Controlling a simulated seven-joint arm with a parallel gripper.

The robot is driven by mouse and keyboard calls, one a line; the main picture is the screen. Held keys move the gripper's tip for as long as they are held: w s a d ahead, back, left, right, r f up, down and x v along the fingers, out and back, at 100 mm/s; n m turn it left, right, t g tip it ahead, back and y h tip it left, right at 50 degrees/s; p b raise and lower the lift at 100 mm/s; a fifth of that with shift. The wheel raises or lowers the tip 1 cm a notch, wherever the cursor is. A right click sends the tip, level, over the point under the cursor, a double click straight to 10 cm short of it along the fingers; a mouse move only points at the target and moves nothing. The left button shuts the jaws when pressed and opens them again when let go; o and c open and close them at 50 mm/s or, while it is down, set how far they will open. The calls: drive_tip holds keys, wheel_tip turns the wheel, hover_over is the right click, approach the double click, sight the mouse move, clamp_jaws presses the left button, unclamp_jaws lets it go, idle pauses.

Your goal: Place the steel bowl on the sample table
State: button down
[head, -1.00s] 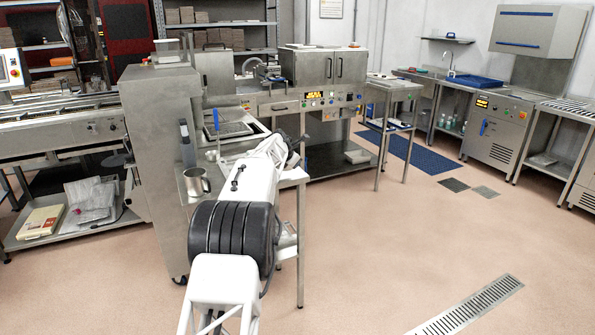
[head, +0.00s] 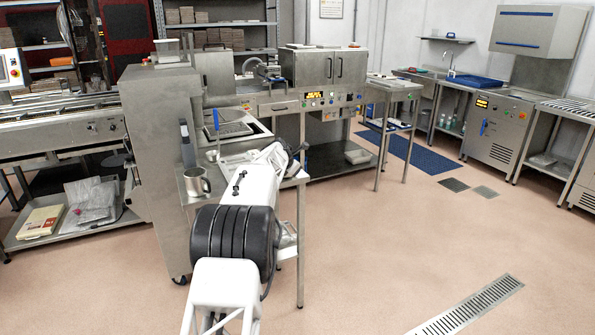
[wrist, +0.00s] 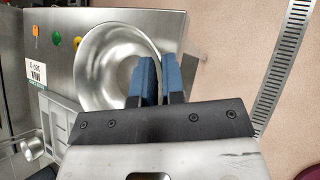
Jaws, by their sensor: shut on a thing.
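The steel bowl (wrist: 92,72) is round and shiny and fills the upper middle of the wrist view. My gripper (wrist: 160,62) has blue fingers, which are shut on the bowl's right-hand rim. In the head view, I cannot make out the bowl or the fingers; my white arm covers that area. A small steel table (head: 393,86) with a lower shelf stands right of centre in the head view. I cannot tell whether it is the sample table.
A steel mug (head: 195,182) stands on the worktop left of my arm and also shows in the wrist view (wrist: 31,147). A tall steel cabinet (head: 155,150) stands beside it. The floor at right is open.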

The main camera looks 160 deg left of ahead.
drive_tip(key=c, duration=1.2)
unclamp_jaws()
drive_tip(key=shift+f, duration=0.1)
drive_tip(key=shift+r, duration=0.2)
drive_tip(key=shift+w+d+r, duration=0.25)
drive_tip(key=shift+d+r, duration=0.15)
drive_tip(key=shift+r, duration=0.05)
drive_tip(key=shift+v, duration=5.25)
drive_tip(key=shift+o, duration=0.3)
